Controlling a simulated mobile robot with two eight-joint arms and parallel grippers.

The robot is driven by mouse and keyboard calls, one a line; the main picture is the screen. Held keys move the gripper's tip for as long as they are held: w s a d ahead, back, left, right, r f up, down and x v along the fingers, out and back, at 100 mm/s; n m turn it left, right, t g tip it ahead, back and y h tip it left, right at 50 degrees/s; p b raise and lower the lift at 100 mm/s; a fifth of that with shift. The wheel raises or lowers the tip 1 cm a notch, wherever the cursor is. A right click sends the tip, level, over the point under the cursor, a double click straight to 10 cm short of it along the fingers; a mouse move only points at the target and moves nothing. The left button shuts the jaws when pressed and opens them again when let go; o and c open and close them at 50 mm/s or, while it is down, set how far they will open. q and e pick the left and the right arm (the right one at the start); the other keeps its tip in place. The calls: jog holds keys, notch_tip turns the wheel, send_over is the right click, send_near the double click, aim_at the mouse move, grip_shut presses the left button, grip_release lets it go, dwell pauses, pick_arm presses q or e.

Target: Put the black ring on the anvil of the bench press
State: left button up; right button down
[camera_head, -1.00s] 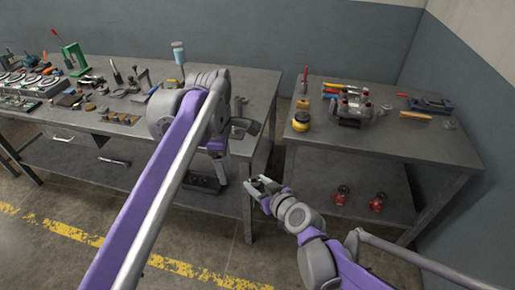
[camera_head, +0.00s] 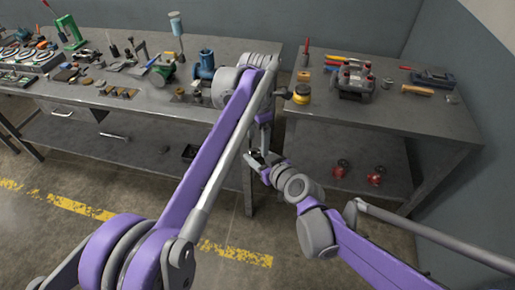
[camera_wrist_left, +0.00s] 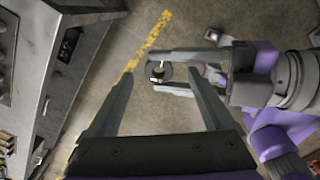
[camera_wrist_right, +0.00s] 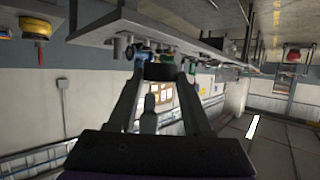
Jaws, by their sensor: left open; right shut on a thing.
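The black ring (camera_wrist_right: 160,71) is held between the fingertips of my right gripper (camera_wrist_right: 160,80). The ring also shows in the left wrist view (camera_wrist_left: 156,72), with my right gripper (camera_wrist_left: 172,72) around it. My left gripper (camera_wrist_left: 162,92) is open and empty. It points down close to the right gripper, with the ring showing between its spread fingers; whether they touch is unclear. In the head view, both grippers are in front of the gap between the benches. A green press with a red lever (camera_head: 70,32) stands at the far left of the left bench; its anvil is too small to make out.
The left bench (camera_head: 215,112) carries a green tool (camera_head: 161,71), a blue device (camera_head: 204,66) and several small parts. The right bench (camera_head: 390,118) holds a grey machine (camera_head: 352,80) and a yellow-black item (camera_head: 301,95). Open floor lies in front of the left bench.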

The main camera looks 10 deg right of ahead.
aim_at(258, 152)
pick_arm(q)
jog(key=shift+f, duration=2.4)
jog(key=c, duration=1.4)
grip_shut()
pick_arm(e)
jog(key=shift+c, duration=1.2)
grip_release()
